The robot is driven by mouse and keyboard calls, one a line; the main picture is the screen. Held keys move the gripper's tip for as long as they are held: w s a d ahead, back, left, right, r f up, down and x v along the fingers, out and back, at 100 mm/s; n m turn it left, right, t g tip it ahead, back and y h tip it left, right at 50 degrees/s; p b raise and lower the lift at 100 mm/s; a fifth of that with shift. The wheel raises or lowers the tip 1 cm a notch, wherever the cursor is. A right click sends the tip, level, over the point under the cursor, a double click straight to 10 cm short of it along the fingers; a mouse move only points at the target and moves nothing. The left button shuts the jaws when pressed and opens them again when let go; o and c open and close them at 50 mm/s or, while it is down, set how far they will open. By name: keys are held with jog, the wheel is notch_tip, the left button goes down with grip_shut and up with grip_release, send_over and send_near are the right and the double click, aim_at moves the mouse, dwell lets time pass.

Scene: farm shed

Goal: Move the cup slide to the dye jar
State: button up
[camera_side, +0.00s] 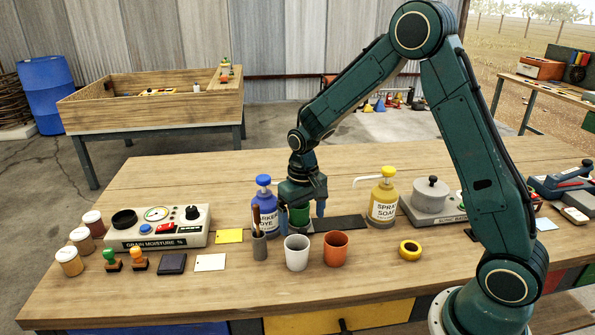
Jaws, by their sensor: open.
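The blue dye jar (265,208), labelled as dye, stands upright with a blue cap left of centre. My gripper (301,207) points down just right of it, open, with a green object (299,218) between its fingers; I cannot tell whether the fingers touch it. The green object is partly hidden by the gripper and a white cup (297,254). The white cup stands upright in front of it, beside an orange cup (336,248). A dark flat strip (340,223) lies on the table right of the gripper. I cannot tell which of these is the cup slide.
A dark pen holder (259,245) stands in front of the dye jar. A yellow soap bottle (384,200) stands right of the strip. A grain moisture meter (160,228), jars and stamps fill the left. A yellow tape roll (410,249) lies right; the table's front edge is clear.

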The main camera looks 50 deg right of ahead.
jog(key=shift+r, duration=2.6)
jog(key=s+a+r+n+t, duration=0.1)
jog(key=s+a+r+t, duration=0.2)
jog(key=s+r, duration=0.8)
jog(key=s+a+r+n+t, duration=0.1)
jog(key=s+r, duration=0.3)
jog(key=s, duration=0.9)
jog(key=shift+s+a+r+n+t, duration=0.2)
jog(key=shift+n+t, duration=0.3)
jog(key=shift+t, duration=0.3)
